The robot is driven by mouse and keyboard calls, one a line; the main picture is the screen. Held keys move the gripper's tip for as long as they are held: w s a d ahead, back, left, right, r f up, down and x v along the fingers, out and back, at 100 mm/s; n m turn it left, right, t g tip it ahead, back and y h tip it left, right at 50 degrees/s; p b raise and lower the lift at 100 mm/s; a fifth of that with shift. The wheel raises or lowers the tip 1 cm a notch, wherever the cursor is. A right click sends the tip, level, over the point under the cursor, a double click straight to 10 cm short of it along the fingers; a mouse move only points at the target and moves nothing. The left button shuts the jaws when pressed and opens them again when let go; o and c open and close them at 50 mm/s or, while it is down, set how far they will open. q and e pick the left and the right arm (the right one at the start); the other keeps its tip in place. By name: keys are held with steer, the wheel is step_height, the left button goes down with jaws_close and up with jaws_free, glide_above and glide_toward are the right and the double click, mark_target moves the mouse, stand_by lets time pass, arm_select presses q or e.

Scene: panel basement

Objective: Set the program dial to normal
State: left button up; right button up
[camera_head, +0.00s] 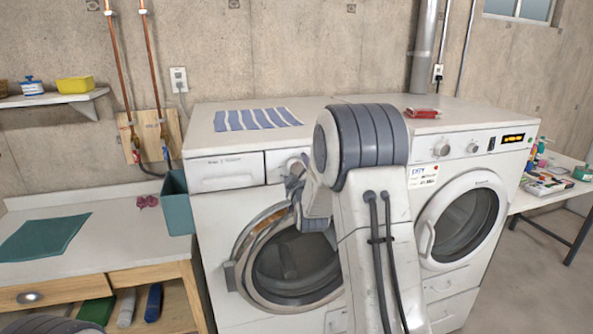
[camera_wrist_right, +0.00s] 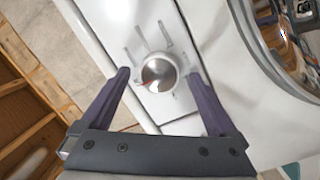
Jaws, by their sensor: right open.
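The program dial (camera_wrist_right: 158,73) is a round silver knob on the white washer's front panel, with grey marks fanning around it. A small red mark shows near its left edge in the right wrist view; the labels are too small to read. My right gripper (camera_wrist_right: 158,90) is open, with one dark finger on each side of the dial and visible gaps between. In the head view my right gripper (camera_head: 296,182) is in front of the left washer (camera_head: 215,215), and my arm and gripper largely cover the dial. My left gripper is not in view.
The washer's round door (camera_head: 287,265) is just below my right gripper. A dryer (camera_head: 452,275) stands to the right. A striped cloth (camera_head: 257,118) lies on the washer top. A teal bin (camera_head: 177,205) stands beside the washer, at the wooden bench (camera_head: 110,245).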

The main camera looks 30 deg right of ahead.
steer(key=c, duration=1.4)
steer(key=shift+m+g+b, duration=0.3)
steer(key=shift+m+b, duration=1.7)
steer(key=shift+b, duration=0.1)
steer(key=m+b, duration=0.2)
steer(key=shift+d+m+y, duration=0.1)
steer(key=shift+m+y, duration=0.2)
steer(key=shift+r+m+b, duration=0.2)
steer(key=shift+m+b, duration=0.4)
steer(key=shift+m, duration=0.2)
steer(key=o, duration=1.4)
steer(key=shift+s, duration=0.15)
